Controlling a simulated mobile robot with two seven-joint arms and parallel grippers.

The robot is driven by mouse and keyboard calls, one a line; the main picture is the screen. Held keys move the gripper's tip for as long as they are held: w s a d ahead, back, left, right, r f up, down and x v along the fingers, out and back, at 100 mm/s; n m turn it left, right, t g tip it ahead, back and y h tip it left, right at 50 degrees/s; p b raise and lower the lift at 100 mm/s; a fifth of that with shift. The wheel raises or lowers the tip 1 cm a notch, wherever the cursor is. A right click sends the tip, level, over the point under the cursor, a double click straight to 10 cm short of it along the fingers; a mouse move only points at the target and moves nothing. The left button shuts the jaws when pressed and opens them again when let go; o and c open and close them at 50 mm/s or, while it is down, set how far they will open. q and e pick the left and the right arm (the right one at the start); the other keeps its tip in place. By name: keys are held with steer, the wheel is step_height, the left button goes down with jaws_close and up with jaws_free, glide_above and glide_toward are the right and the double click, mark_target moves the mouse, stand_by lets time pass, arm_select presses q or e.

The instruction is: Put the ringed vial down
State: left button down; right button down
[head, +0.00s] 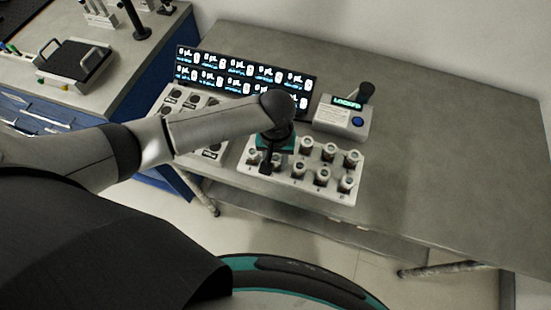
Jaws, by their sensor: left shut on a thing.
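My left gripper (268,161) is over the left end of a white rack (318,193) on the grey bench. It points down and is shut on a vial, which its fingers and wrist mostly hide. I cannot make out a ring on it, nor whether its base touches the rack. Several capped vials stand upright in the rack to the right of the gripper, one of them at the front right corner (346,183). My right gripper is not in view.
A lit display panel (243,76) stands behind the rack. A small instrument (342,117) with a blue button is at its back right. A second white tray (211,152) lies left, partly under my arm. The bench's right side is clear.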

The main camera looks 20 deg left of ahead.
mark_target(276, 159)
arm_select(q)
steer(key=shift+f, duration=0.1)
steer(key=c, duration=0.8)
jaws_free()
step_height(276, 159, up, 12)
steer(key=shift+r+p, duration=0.2)
steer(key=shift+p, duration=0.75)
steer(key=shift+d, duration=0.1)
